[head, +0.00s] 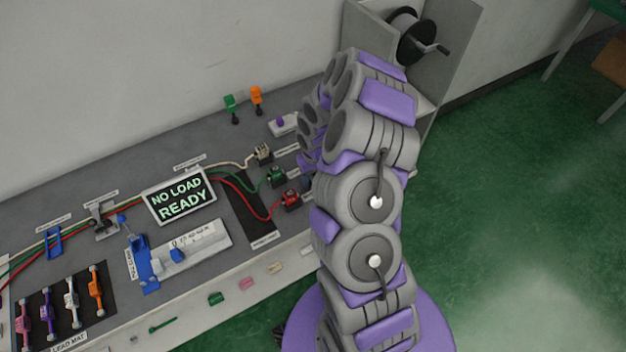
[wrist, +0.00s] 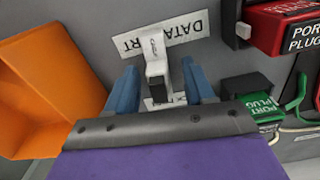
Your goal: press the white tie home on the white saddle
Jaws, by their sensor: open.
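In the wrist view, my gripper (wrist: 160,68) is open, with its two blue fingers apart. A narrow white piece (wrist: 152,43) with small dark writing stands between the fingers, over a white label reading DATA PORT (wrist: 188,32). Gaps show between it and both fingers. I cannot tell whether this piece is the white tie, the white saddle or both, nor how it is seated. Its lower part is partly hidden by my gripper. In the head view, my arm hides most of that spot and my fingers cannot be made out.
An orange bin-like shape (wrist: 45,85) is close on the left in the wrist view. Red (wrist: 285,25) and green (wrist: 250,108) port plugs are on the right. In the head view, a NO LOAD READY display (head: 179,195) stands on the grey bench, with cables running to plugs.

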